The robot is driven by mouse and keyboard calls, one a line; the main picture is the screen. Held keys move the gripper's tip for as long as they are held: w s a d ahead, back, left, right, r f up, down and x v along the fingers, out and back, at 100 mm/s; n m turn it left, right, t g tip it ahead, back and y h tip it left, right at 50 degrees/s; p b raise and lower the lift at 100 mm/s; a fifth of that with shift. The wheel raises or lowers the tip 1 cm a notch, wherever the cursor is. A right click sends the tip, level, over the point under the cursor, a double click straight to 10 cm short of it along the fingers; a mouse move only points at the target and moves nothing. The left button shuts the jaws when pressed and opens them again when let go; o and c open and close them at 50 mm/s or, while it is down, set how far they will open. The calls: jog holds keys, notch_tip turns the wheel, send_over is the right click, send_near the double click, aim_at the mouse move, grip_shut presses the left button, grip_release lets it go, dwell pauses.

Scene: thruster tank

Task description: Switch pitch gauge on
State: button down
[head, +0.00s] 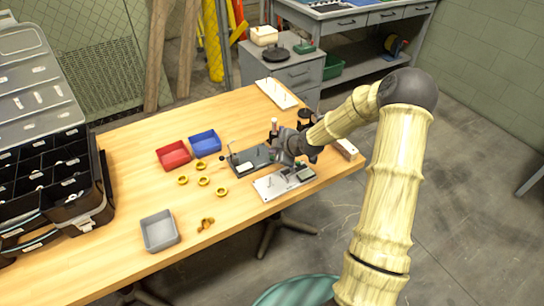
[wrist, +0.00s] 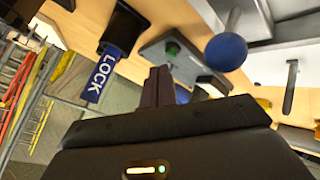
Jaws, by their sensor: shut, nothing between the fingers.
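My gripper (wrist: 163,84) is shut and empty in the wrist view, its dark fingers together. Just past the fingertips is a grey device (wrist: 190,62) with a green button (wrist: 172,48). A blue ball knob (wrist: 227,52) stands to the right of the fingers, and a blue LOCK tag (wrist: 103,72) lies to their left. In the head view my arm's end is over the right part of the table, above a dark grey plate (head: 246,167) and a lighter fixture plate (head: 268,188). I cannot tell which part is the pitch gauge; no gauge label is readable.
On the wooden table (head: 130,135) are a red bin (head: 173,155), a blue bin (head: 205,143), a grey bin (head: 159,231) and several brass rings (head: 203,181). A black organizer case (head: 55,190) fills the left side.

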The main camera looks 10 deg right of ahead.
jog(key=shift+f, duration=0.45)
jog(key=shift+f+b, duration=0.2)
jog(key=shift+b, duration=0.15)
dwell(0.4)
jog(key=shift+r+p, duration=0.6)
jog(key=shift+r, duration=0.1)
notch_tip(320, 180, up, 6)
jog(key=p, duration=0.5)
